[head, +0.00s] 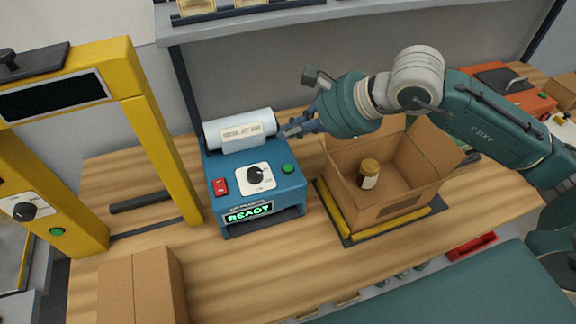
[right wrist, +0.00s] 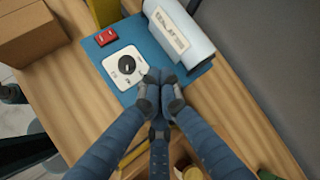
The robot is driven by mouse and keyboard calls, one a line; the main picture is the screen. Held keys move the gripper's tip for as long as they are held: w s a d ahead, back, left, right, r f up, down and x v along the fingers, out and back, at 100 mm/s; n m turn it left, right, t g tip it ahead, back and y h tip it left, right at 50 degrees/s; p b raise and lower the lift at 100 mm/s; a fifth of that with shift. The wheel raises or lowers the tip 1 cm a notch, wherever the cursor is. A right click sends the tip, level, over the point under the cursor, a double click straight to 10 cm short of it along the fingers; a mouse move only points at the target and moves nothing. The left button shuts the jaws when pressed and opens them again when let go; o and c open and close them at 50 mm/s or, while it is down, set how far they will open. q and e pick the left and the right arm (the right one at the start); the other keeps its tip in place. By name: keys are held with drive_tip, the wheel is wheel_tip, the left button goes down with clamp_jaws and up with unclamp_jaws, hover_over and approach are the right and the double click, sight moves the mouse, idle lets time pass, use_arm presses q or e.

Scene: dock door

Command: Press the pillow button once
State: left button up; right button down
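The blue pillow machine (head: 232,192) stands on the wooden table, with a lit green READY display (head: 249,212). Its green button (head: 288,168) is on the right of the top face, beside a white dial plate (head: 256,178) and a red switch (head: 220,187). My right gripper (head: 284,131) is above the back right of the machine, near the white roll (head: 240,128), apart from the button. In the right wrist view its fingers (right wrist: 158,84) are together and empty, over the machine, and the green button does not show there. My left gripper is not in view.
An open carton (head: 395,205) with a brown bottle (head: 369,175) stands on a yellow-edged platform right of the machine. A yellow frame (head: 152,140) with its own green button (head: 57,231) is at left. A closed box (head: 140,285) sits at front left. Table in front of the machine is clear.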

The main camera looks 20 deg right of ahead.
sight(290, 169)
wheel_tip(290, 169, down, 3)
drive_tip(key=shift+s+f+b, duration=0.1)
drive_tip(key=shift+b, duration=0.45)
wheel_tip(290, 169, down, 4)
drive_tip(key=b, duration=0.3)
drive_tip(key=shift+f, duration=0.25)
drive_tip(key=shift+f+b, duration=0.25)
drive_tip(key=shift+b, duration=0.2)
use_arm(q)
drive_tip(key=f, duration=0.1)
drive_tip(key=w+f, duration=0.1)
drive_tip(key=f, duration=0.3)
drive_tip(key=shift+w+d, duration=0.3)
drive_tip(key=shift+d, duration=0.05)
use_arm(e)
drive_tip(key=shift+r, duration=0.1)
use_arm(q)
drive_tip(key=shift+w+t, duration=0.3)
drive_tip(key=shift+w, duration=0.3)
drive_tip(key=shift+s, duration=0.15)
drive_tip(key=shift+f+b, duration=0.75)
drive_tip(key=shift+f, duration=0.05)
use_arm(e)
drive_tip(key=shift+f, duration=0.45)
